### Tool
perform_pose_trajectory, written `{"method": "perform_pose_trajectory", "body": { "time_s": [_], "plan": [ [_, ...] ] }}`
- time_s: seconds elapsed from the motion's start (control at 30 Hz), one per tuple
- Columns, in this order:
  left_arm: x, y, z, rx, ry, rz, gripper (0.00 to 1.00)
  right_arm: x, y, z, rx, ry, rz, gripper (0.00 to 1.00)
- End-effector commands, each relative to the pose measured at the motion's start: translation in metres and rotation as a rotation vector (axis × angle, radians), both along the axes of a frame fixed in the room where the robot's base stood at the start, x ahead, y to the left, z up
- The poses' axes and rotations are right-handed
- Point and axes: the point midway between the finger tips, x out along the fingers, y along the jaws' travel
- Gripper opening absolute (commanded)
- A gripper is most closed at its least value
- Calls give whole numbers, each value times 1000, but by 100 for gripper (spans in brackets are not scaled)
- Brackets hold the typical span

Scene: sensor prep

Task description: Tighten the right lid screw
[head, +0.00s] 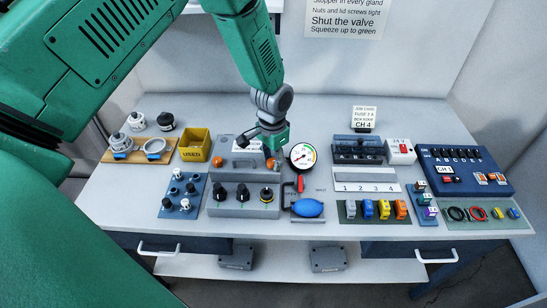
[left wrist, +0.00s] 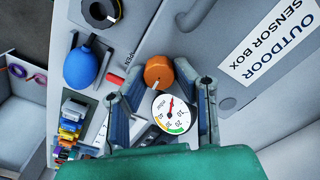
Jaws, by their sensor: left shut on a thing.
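The right lid screw is an orange round knob (head: 271,163) on the lid of the grey outdoor sensor box (head: 236,209). My left gripper (head: 270,148) points down at it and partly covers it in the head view. In the left wrist view the orange screw (left wrist: 158,70) sits between the tips of my left gripper (left wrist: 160,72), which is shut on it. The left lid screw (head: 217,161), also orange, stands free on the left of the lid. The lid's printed label (left wrist: 267,45) shows in the wrist view. My right gripper is in neither view.
A round pressure gauge (head: 302,156) stands close right of the gripper, with a red valve handle (head: 300,184) and blue squeeze bulb (head: 307,207) in front. A yellow bin (head: 195,145) is left of the box. A fuse block (head: 357,148) is farther right.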

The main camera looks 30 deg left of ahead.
Motion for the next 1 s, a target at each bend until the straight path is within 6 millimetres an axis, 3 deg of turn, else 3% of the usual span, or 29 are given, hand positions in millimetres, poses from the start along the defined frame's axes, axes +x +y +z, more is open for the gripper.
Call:
{"method": "perform_pose_trajectory", "body": {
  "time_s": [1.0],
  "plan": [
    [-4,5,-2,-2,14,-962,0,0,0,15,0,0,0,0]
  ]
}}
